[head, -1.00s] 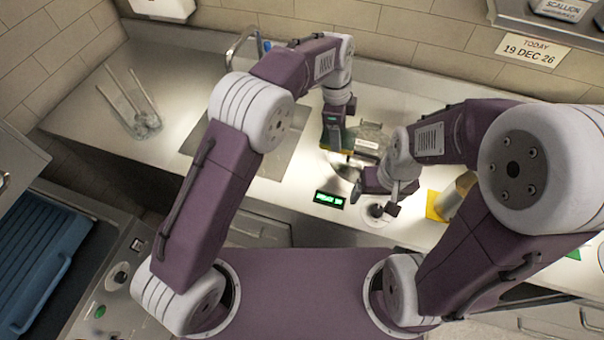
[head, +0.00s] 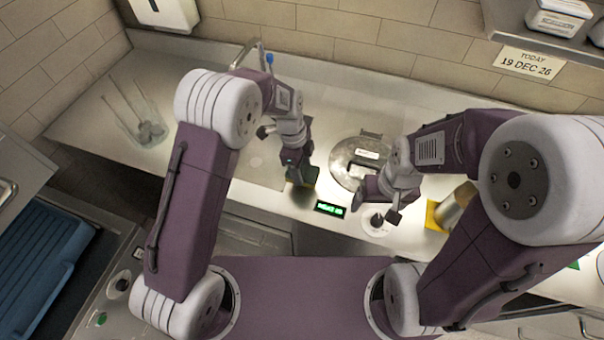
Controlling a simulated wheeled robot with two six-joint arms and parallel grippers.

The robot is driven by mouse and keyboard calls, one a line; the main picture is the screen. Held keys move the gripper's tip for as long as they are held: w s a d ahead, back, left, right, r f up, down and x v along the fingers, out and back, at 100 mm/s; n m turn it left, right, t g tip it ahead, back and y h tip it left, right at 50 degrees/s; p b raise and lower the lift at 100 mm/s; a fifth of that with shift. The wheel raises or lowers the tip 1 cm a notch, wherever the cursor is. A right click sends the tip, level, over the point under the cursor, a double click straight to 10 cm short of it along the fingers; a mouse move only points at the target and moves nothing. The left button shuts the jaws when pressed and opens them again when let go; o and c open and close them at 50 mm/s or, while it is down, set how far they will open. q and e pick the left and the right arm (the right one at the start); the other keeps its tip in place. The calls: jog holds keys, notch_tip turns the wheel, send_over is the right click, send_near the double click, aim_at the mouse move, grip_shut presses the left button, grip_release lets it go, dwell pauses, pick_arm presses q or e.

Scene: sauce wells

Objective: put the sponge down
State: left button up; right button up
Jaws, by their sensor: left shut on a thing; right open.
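My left gripper (head: 298,172) is shut on the sponge (head: 310,174), a small dark green block mostly hidden by the jaws and wrist. It is near the counter's front edge, left of a round metal lid or pan (head: 345,176). I cannot tell whether the sponge touches the counter (head: 255,195). My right gripper (head: 385,203) is open, low over the counter to the right of the pan, above a small round dark-centred fitting (head: 375,222).
A green-lit display (head: 330,208) sits at the counter's front edge. A yellow item and a tan cylinder (head: 453,207) stand at right. A clear container with utensils (head: 148,130) stands at far left. A tap (head: 245,55) rises at the back. The left counter has free room.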

pick_arm(q)
notch_tip(320, 180, down, 4)
jog(key=shift+r+p, duration=0.15)
jog(key=shift+p, duration=0.3)
jog(key=shift+f+b, duration=0.3)
jog(key=o, duration=1.4)
jog(key=shift+r, duration=0.1)
